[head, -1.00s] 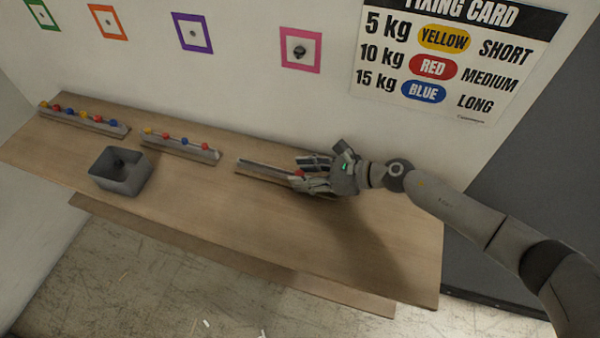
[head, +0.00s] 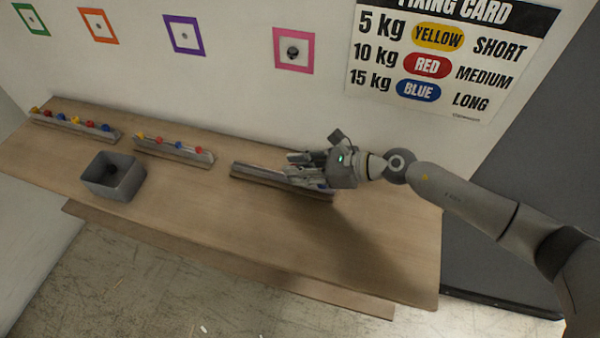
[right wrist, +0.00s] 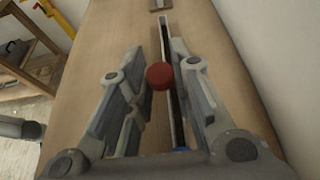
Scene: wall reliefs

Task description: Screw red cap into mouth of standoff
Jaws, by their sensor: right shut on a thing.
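My right gripper (head: 292,168) is over the right-hand grey rail (head: 255,173) on the shelf. In the right wrist view the red cap (right wrist: 159,77) is between the fingertips of this gripper (right wrist: 162,70), which are shut on it. The cap is hidden by the fingers in the head view. The rail (right wrist: 164,32) runs on below and beyond the cap. A dark standoff (head: 293,52) sticks out of the wall inside a pink square frame (head: 279,38). Its mouth is too small to make out. My left gripper is not in view.
Two more rails, one at the far left (head: 75,125) and one in the middle (head: 170,150), hold coloured caps. A grey open box (head: 112,193) stands before them. Purple (head: 169,35), orange and green frames hang leftward, a fixing card (head: 450,60) rightward.

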